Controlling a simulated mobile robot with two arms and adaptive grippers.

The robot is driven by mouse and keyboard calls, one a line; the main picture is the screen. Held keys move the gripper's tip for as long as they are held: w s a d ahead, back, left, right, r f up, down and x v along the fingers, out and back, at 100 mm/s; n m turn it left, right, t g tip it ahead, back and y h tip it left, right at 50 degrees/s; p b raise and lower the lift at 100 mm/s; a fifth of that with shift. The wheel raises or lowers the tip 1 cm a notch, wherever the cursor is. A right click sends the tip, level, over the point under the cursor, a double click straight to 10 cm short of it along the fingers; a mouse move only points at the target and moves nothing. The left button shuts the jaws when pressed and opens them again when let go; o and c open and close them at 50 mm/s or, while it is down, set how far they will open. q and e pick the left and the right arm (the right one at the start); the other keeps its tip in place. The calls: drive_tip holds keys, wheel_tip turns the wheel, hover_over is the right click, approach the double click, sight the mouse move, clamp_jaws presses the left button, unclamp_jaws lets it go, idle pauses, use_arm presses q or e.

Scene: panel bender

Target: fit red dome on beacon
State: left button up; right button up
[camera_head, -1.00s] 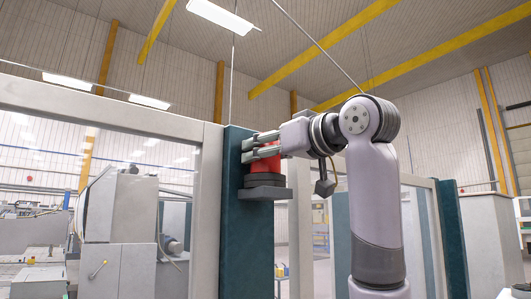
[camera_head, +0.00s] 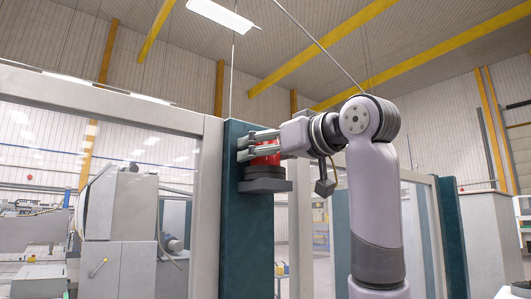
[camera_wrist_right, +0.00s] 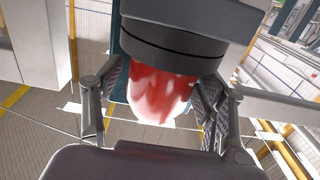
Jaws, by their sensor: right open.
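The red dome (camera_head: 266,161) sits upright on the dark grey beacon base (camera_head: 265,185), which is mounted on the teal post. My right gripper (camera_head: 243,148) is level with the dome, its fingers reaching around it from the right. In the right wrist view, the shiny dome (camera_wrist_right: 158,92) lies between the open fingers (camera_wrist_right: 163,105), and the dark base (camera_wrist_right: 175,38) meets its wide end. The fingers are close to the dome's sides; I cannot tell if they touch it. Part of the dome is hidden behind the fingers in the head view. My left gripper is not in view.
The teal post (camera_head: 248,240) stands right behind the beacon. A grey-framed clear panel (camera_head: 208,180) adjoins it on the left, with grey machinery (camera_head: 120,215) behind. Another teal post (camera_head: 452,240) and a grey cabinet (camera_head: 492,235) stand to the right.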

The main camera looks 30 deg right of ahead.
drive_tip(key=shift+s, duration=0.15)
drive_tip(key=s+d, duration=0.1)
drive_tip(key=s, duration=1)
drive_tip(key=shift+s, duration=0.3)
idle(0.4)
